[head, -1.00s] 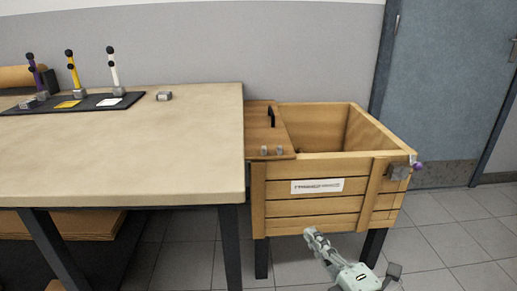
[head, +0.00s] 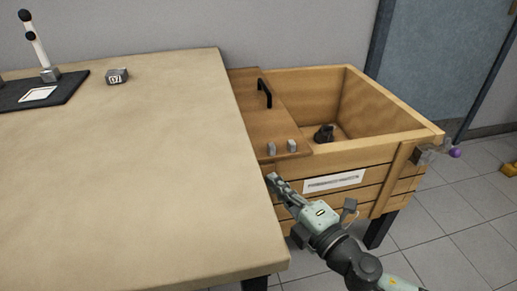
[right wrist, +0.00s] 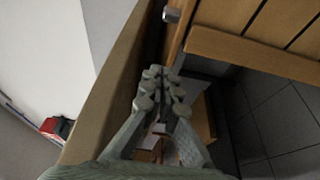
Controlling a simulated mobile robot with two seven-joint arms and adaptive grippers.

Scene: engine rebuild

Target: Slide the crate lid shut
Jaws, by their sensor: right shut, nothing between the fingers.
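The wooden crate (head: 395,148) stands on dark legs to the right of the table, its planked front and white label towards me. Its lid (head: 270,120) covers only the left part of the opening; the right part is open. The lid bears a black handle (head: 265,92) and two small grey blocks near its front edge. My right gripper (head: 272,180) is shut and empty, in front of the crate's left front, close to the table edge. In the right wrist view its fingers (right wrist: 160,90) are together, beside the crate planks (right wrist: 255,55). My left gripper is out of view.
The wooden table (head: 130,170) fills the left, its right edge close to the crate. A black mat (head: 60,92) with a white-and-black lever and a small grey block (head: 117,75) lie on it. A dark part (head: 324,133) is inside the crate. A purple-tipped latch (head: 440,152) sticks out at the crate's right.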

